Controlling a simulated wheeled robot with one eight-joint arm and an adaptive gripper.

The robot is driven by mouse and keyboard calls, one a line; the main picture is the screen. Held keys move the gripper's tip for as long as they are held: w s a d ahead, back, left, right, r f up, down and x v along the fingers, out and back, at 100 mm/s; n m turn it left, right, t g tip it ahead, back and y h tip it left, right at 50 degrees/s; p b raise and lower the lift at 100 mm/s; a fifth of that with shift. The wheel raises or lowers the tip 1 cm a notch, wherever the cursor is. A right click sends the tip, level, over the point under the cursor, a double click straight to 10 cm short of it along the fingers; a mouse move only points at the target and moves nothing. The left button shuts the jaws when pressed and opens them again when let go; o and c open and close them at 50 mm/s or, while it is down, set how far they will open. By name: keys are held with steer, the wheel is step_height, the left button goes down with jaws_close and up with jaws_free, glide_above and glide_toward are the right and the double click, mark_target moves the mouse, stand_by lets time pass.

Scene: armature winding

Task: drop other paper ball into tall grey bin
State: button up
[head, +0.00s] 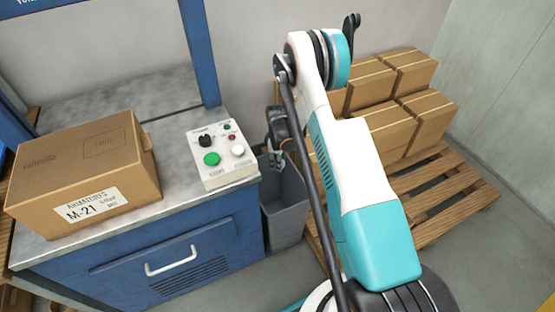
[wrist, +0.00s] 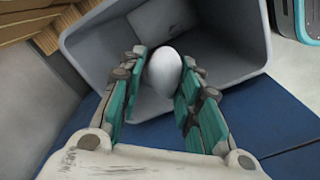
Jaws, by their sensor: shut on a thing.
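The paper ball (wrist: 164,70) is white and rounded, and it sits between the two fingers of my gripper (wrist: 163,85) in the wrist view. The gripper is shut on it. The tall grey bin (wrist: 235,35) lies beyond the ball, with its open mouth facing the wrist camera, and the ball shows against its inside. In the head view the bin (head: 285,215) stands on the floor to the right of the blue bench. My gripper (head: 277,150) shows above it, partly hidden by my arm. The ball cannot be made out in the head view.
The blue bench (head: 215,255) stands left of the bin, with a control box (head: 217,160) and a cardboard box (head: 80,175) on top. A wooden pallet (head: 445,205) with several cartons (head: 375,125) is right of the bin.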

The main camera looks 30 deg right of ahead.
steer(key=shift+f+b, duration=0.45)
steer(key=shift+f, duration=1.1)
steer(key=o, duration=0.7)
steer(key=shift+o, duration=0.2)
step_height(320, 180, up, 12)
steer(key=shift+r, duration=0.1)
